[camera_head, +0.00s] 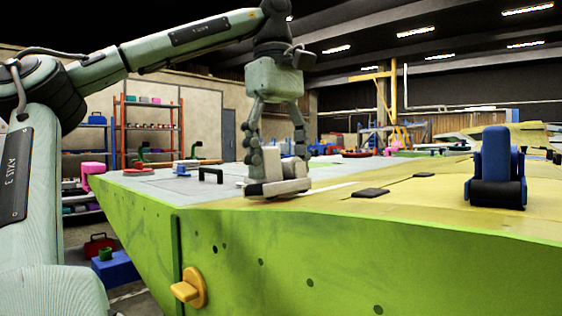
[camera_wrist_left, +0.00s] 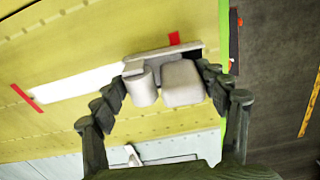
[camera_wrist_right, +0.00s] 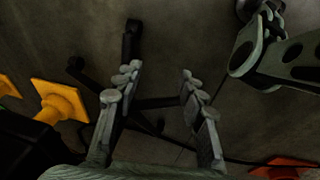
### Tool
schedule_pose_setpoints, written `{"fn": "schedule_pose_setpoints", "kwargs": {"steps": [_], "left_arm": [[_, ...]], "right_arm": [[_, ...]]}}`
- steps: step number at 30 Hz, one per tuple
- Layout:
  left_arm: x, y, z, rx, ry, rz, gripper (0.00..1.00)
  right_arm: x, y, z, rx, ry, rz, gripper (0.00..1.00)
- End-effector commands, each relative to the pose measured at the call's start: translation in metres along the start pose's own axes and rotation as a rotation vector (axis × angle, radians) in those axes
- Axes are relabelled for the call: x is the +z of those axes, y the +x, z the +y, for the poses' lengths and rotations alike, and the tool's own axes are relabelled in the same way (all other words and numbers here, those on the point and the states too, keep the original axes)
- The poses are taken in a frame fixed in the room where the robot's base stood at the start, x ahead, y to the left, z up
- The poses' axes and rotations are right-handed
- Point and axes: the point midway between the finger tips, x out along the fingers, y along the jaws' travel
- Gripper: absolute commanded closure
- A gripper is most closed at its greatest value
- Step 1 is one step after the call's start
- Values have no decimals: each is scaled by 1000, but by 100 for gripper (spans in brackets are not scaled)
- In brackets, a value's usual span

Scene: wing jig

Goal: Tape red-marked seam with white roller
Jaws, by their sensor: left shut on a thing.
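The white roller (camera_head: 278,187) is in my left gripper (camera_head: 280,158), low at the near edge of the wing panel (camera_head: 440,205). In the left wrist view the fingers close on both sides of the white roller (camera_wrist_left: 181,84). A white strip (camera_wrist_left: 82,82) runs along the yellow panel from a red mark (camera_wrist_left: 26,98) to the roller. A second red mark (camera_wrist_left: 174,38) lies just beyond the roller. Whether the roller touches the panel is hard to tell. My right gripper (camera_wrist_right: 159,73) is open and empty above the dark floor.
A blue tool with a black roller (camera_head: 497,168) stands on the panel at right. Dark pads (camera_head: 370,192) and a black handle (camera_head: 211,174) are also on top. An orange knob (camera_head: 190,288) sticks out of the green front face. Shelves (camera_head: 148,130) stand behind.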

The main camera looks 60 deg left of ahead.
Motion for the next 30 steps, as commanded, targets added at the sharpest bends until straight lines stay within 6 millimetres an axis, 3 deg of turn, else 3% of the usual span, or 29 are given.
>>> {"fn": "schedule_pose_setpoints", "kwargs": {"steps": [9, 16, 30], "left_arm": [[-2, -33, 0, 1, 0, 0, 49], [-4, -54, 0, 2, -1, -1, 49], [-5, -62, 0, 2, -2, 2, 49]], "right_arm": [[-7, -36, 6, 0, 0, 0, 60], [-9, -52, 8, 0, 0, 0, 60], [-10, -53, 8, 0, 0, 0, 60]]}}
